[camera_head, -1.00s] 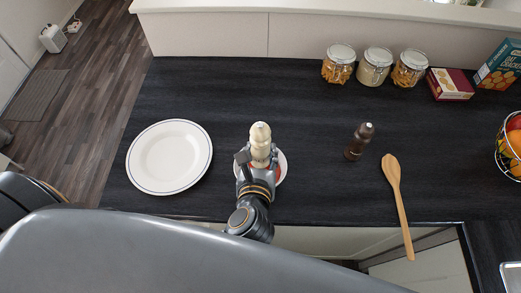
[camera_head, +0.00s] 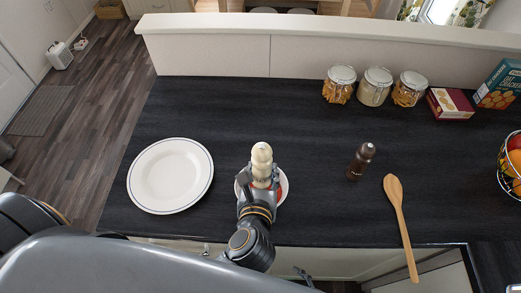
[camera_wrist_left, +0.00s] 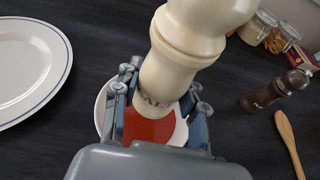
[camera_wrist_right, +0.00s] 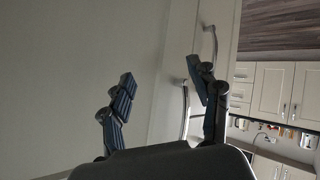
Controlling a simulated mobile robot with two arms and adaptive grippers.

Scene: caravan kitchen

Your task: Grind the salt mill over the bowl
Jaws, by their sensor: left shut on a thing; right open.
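The cream salt mill (camera_head: 262,160) stands upright over the small white bowl (camera_head: 285,187) near the counter's front edge. My left gripper (camera_head: 259,183) is shut on the mill's lower body. In the left wrist view, its fingers (camera_wrist_left: 158,95) sit on both sides of the mill (camera_wrist_left: 180,65), whose lettering is partly visible. Behind it, the bowl (camera_wrist_left: 101,108) holds something red. The mill's base hides part of the contents, and I cannot tell the gap between them. My right gripper (camera_wrist_right: 160,75) is open and empty in the right wrist view, facing pale cabinet fronts.
A white plate (camera_head: 170,176) lies left of the bowl. A dark brown mill (camera_head: 361,161) and a wooden spoon (camera_head: 399,215) are to the right. Jars (camera_head: 375,87), boxes (camera_head: 450,103) and a fruit basket (camera_head: 511,165) stand farther off. The counter behind the bowl is clear.

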